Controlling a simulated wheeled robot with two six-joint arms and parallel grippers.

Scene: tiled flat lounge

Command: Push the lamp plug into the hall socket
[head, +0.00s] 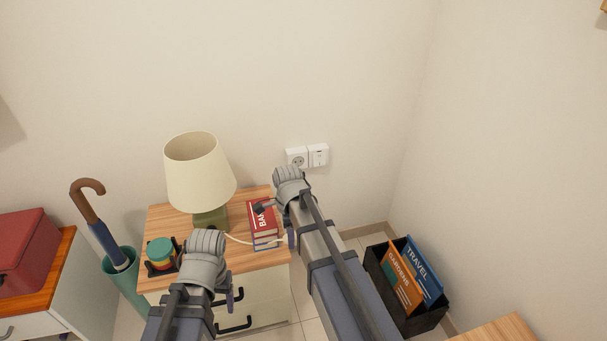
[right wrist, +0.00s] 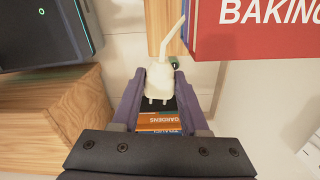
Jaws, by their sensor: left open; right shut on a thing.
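The white hall socket (head: 297,158) is on the back wall above the cabinet's right edge, with a second white plate beside it. The cream lamp (head: 200,172) stands on the wooden cabinet, and its pale cord runs right across the top. My right gripper (head: 291,238) is by the cabinet's right edge, below the socket and apart from it. In the right wrist view its purple fingers (right wrist: 160,88) are shut on the white plug (right wrist: 158,78); its two prongs show and the cord leaves its far end. My left gripper (head: 233,297) is open and empty before the cabinet.
Red books (head: 262,222) lie on the cabinet top (head: 222,255) close to my right gripper. An umbrella stand (head: 125,280) is further left. A black crate (head: 412,318) with books is on the floor at right. The wall around the socket is bare.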

